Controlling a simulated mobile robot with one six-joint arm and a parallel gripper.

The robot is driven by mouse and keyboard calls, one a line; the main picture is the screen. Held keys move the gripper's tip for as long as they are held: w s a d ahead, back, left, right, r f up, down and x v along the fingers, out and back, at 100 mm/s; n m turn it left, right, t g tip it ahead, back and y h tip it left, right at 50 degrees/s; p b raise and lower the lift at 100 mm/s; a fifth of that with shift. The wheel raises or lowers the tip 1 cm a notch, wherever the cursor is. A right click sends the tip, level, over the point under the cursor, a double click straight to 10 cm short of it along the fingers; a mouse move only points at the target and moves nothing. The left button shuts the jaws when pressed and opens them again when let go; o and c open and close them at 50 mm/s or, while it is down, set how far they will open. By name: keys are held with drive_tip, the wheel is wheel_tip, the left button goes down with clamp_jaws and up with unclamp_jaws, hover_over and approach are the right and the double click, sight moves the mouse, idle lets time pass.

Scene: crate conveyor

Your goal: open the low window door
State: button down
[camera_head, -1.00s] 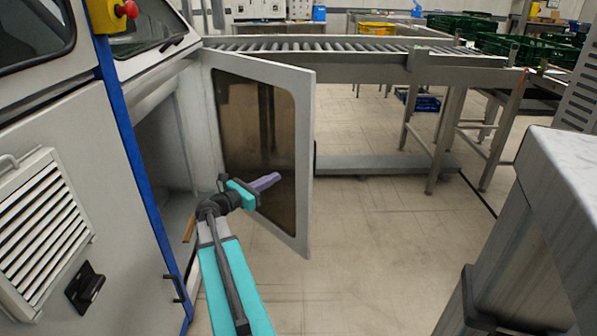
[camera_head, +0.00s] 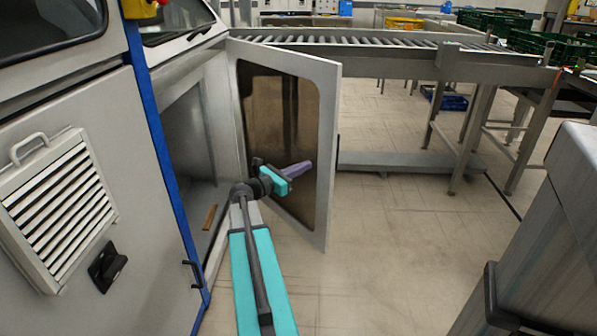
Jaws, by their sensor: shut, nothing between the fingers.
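The low window door (camera_head: 331,140) stands open, swung out from the grey machine cabinet. It has a pale frame and a dark brownish window pane (camera_head: 262,100). My gripper (camera_head: 306,168) is shut and empty. It lies in front of the lower part of the pane and points right, toward the door's free edge. I cannot tell whether it touches the door.
The cabinet's vent panel (camera_head: 60,205) and blue post (camera_head: 155,150) are at the left. A roller conveyor (camera_head: 400,45) runs behind the door. A grey metal unit (camera_head: 545,235) stands at the right. The tiled floor (camera_head: 390,240) between is clear.

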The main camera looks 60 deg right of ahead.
sight(330, 155)
drive_tip(key=b+x, duration=0.1)
drive_tip(key=x, duration=0.9)
drive_tip(key=shift+b, duration=0.4)
drive_tip(key=shift+a, duration=0.1)
